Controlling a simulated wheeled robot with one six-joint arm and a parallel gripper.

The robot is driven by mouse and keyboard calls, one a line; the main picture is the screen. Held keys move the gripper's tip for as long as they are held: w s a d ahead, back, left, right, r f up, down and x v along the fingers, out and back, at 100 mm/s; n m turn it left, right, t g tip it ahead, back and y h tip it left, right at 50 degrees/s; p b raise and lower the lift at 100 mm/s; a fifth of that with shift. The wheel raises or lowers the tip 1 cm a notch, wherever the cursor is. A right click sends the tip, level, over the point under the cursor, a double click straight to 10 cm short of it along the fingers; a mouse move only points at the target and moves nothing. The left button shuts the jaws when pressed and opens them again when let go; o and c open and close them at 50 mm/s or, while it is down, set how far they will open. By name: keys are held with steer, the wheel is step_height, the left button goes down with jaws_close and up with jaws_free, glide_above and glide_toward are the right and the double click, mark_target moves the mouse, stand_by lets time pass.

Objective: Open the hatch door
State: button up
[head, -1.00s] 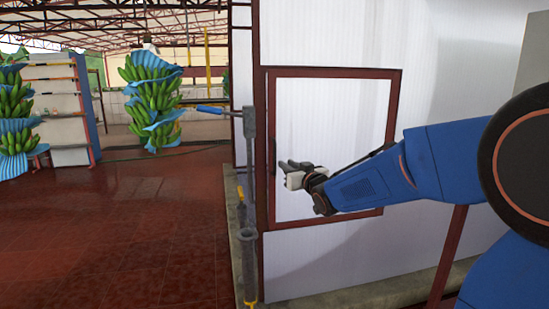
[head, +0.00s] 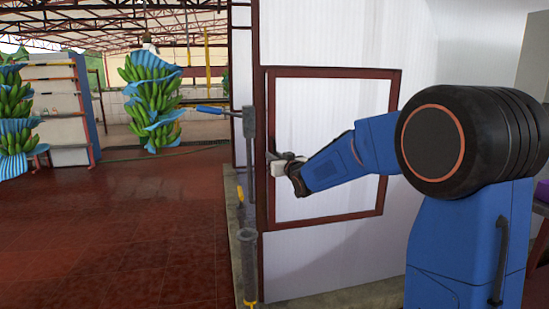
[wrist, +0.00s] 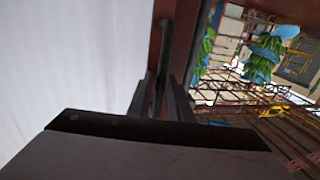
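The hatch door (head: 335,105) is a white panel in a red-brown frame on the white wall, and it looks closed. Its dark upright handle (wrist: 164,42) is at the door's left edge; in the head view my gripper mostly covers it. My gripper (head: 271,158) is at the handle. In the wrist view my gripper (wrist: 161,82) has one dark finger on each side of the handle bar. The fingers look apart, with the bar between them; firm contact does not show.
A grey post with a blue-handled lever (head: 249,150) stands just left of the hatch. Banana bunches (head: 152,100) with blue covers hang at the left. A low concrete kerb (head: 340,296) runs under the wall. The red tiled floor (head: 120,230) is open at the left.

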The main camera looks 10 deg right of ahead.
jaws_close()
